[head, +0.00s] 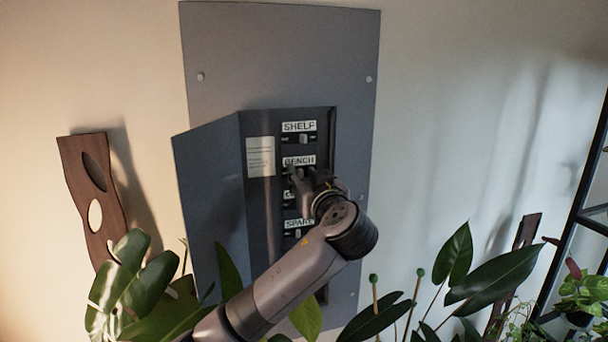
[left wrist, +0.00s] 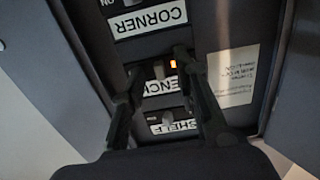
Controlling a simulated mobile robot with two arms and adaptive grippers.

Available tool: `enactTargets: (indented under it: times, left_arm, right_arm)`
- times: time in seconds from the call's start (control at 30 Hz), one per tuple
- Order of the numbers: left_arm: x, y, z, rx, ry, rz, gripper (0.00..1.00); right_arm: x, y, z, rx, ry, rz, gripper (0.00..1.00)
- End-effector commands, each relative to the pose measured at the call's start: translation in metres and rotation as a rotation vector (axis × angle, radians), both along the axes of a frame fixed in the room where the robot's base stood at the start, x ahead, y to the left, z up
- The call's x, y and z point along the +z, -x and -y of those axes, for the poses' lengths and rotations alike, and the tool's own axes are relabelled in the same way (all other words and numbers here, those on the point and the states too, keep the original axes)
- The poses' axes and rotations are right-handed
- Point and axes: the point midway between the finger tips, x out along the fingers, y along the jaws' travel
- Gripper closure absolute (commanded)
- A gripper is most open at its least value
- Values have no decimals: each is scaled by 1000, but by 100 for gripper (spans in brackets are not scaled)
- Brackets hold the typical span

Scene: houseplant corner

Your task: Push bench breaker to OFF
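The bench breaker sits under the BENCH label (head: 299,161) on the dark breaker panel (head: 262,200). In the head view my left gripper (head: 298,178) is at that breaker and mostly hides it. In the left wrist view, which is upside down, the gripper (left wrist: 160,70) has its two fingers apart, with nothing held. The pale bench breaker lever (left wrist: 158,70) shows between the fingertips, beside a lit orange lamp (left wrist: 173,63). I cannot tell whether a finger touches the lever. My right gripper is not in view.
The shelf breaker (head: 304,139) is above and the spare breaker (head: 298,234) below; the CORNER label (left wrist: 150,20) is close by. The open panel door (head: 210,190) stands at the left. Leafy plants (head: 130,285) crowd below. A black rack (head: 575,225) is at the right.

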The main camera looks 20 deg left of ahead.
Motion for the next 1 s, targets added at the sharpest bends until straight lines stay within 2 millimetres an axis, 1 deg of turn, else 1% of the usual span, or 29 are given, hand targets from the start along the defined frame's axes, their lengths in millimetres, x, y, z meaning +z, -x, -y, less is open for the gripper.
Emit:
enactTargets:
  times: [0.07,0.47,0.83,0.93,1.0]
  left_arm:
    - [0,0,0,0,0,0,73]
    - [1,0,0,0,-1,1,100]
    - [0,0,0,-3,1,1,100]
    - [-4,1,-1,-35,3,-1,100]
    - [-7,2,-3,-80,6,-1,100]
  right_arm:
    - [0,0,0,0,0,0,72]
    - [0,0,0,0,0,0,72]
    - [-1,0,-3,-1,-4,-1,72]
    - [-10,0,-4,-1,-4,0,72]
    - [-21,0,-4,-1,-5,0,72]
